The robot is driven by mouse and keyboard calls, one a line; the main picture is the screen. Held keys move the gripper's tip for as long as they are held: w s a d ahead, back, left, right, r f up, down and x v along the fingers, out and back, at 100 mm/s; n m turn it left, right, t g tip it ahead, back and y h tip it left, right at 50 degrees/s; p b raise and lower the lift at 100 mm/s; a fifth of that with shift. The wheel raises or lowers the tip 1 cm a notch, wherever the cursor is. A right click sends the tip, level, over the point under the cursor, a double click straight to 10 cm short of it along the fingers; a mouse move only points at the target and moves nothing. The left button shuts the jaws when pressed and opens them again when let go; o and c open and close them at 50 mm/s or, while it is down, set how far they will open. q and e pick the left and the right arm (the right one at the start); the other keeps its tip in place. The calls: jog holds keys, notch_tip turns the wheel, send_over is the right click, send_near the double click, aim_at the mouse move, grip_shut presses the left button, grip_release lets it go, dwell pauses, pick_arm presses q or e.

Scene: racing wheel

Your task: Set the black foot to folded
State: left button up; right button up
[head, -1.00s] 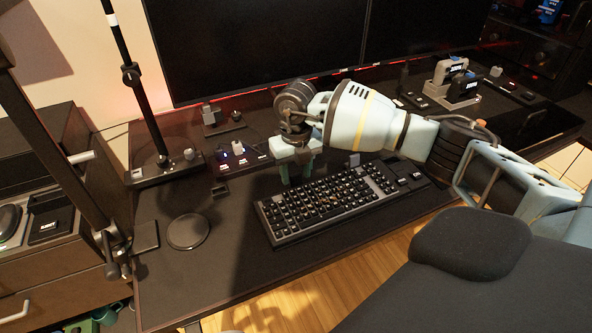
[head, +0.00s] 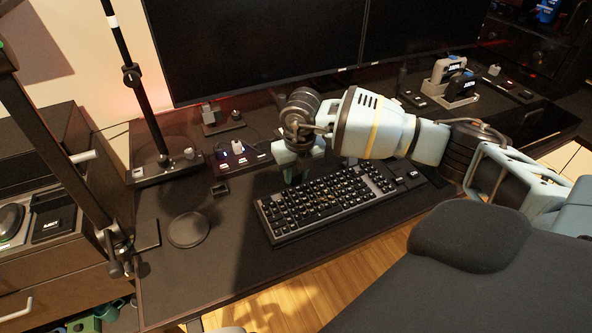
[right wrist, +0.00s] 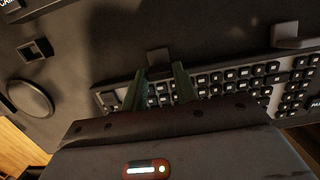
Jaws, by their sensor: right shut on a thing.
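The black keyboard (head: 325,203) lies on the dark desk in the head view, and part of it shows in the right wrist view (right wrist: 215,82). The black foot (right wrist: 158,57) is a small dark flap at the keyboard's back edge in the right wrist view; in the head view my gripper hides it. My right gripper (head: 291,178) is low at the keyboard's back left corner. In the right wrist view its two green fingers (right wrist: 161,70) stand on either side of the foot, shut on it. A second, grey foot (right wrist: 297,36) stands up farther right. My left gripper is not in view.
A small control box (head: 238,159) lies behind and left of the keyboard. A round black disc (head: 188,230) lies to the left. Two monitors (head: 255,45) stand at the back. The desk between disc and keyboard is clear. A black chair (head: 470,240) fills the lower right.

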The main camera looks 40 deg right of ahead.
aim_at(298, 186)
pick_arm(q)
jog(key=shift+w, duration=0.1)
pick_arm(e)
jog(key=o, duration=1)
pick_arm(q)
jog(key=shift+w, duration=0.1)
pick_arm(e)
jog(key=shift+r, duration=0.1)
jog(key=shift+r, duration=0.25)
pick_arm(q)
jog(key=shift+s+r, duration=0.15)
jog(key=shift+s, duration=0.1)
pick_arm(e)
jog(key=r, duration=0.4)
jog(key=s+r, duration=0.1)
jog(key=r, duration=0.2)
jog(key=shift+a, duration=0.1)
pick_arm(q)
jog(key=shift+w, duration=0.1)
pick_arm(e)
jog(key=shift+a, duration=0.1)
